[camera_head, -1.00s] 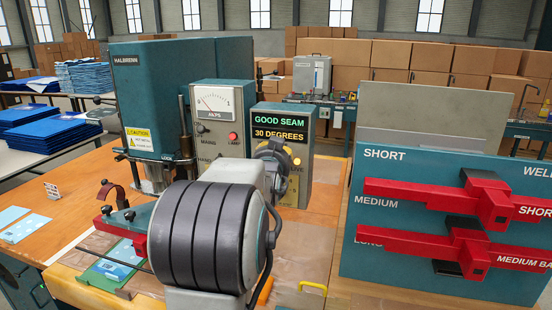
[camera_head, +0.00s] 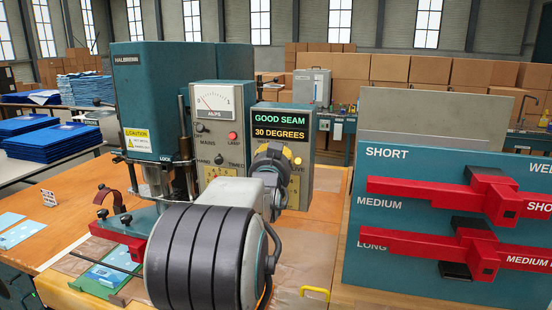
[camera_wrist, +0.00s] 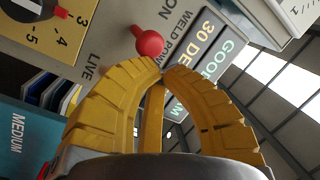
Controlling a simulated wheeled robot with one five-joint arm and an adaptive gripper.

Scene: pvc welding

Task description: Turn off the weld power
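The weld power switch (camera_wrist: 148,42) is a lever with a round red knob on a beige panel, beside the words "WELD POW" and "ON" in the wrist view. My gripper (camera_wrist: 162,70) has yellow curved fingers whose tips meet just below the knob in that view. It appears shut with nothing between the tips; I cannot tell whether it touches the knob. In the head view my gripper (camera_head: 274,150) is in front of the control box (camera_head: 302,126) and hides the switch. An amber lamp (camera_head: 298,161) is lit above "LIVE".
The display (camera_head: 280,126) reads "GOOD SEAM" and "30 DEGREES". A meter panel (camera_head: 231,141) and a teal welding machine (camera_head: 143,75) stand to the left. A teal board (camera_head: 404,218) with red bars stands at the right, close to my arm.

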